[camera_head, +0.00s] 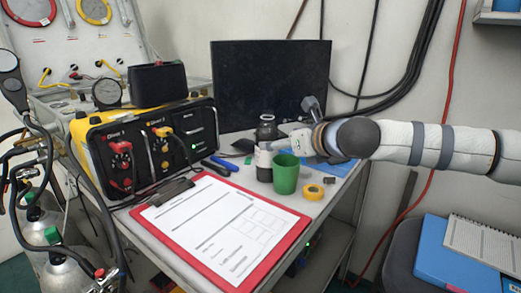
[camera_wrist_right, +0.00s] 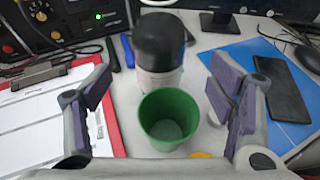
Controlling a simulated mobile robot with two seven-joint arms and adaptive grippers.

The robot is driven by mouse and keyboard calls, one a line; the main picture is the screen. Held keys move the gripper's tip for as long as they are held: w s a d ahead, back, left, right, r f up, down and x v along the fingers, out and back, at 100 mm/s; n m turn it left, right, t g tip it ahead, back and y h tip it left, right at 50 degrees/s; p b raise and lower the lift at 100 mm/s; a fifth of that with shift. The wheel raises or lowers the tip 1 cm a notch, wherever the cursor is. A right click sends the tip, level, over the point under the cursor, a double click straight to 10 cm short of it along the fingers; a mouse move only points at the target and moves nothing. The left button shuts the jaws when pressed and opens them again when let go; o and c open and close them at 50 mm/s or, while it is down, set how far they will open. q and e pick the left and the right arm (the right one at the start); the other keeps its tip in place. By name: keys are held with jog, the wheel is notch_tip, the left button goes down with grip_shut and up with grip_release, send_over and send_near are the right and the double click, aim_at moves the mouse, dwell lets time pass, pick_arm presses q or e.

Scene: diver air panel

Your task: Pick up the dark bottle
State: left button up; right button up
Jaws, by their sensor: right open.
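The dark bottle (camera_head: 266,132), with a black cap and a pale label, stands upright on the table behind the green cup (camera_head: 286,174). My right gripper (camera_head: 301,138) is just to the right of the bottle in the head view, open and empty. In the right wrist view the bottle (camera_wrist_right: 160,45) stands beyond the green cup (camera_wrist_right: 168,120), which hides its lower part. The spread fingers of my right gripper (camera_wrist_right: 163,88) flank the cup and bottle there. My left gripper is not in view.
A red clipboard (camera_head: 223,225) lies left of the cup and a yellow tape roll (camera_head: 313,192) right of it. The yellow diver panel (camera_head: 145,148) and a monitor (camera_head: 270,80) stand behind. A black phone-like slab (camera_wrist_right: 281,90) lies on a blue sheet (camera_wrist_right: 240,55).

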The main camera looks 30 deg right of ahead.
jog(key=b+x, duration=0.1)
jog(key=x, duration=0.6)
jog(key=shift+w, duration=0.4)
jog(key=c, duration=1.7)
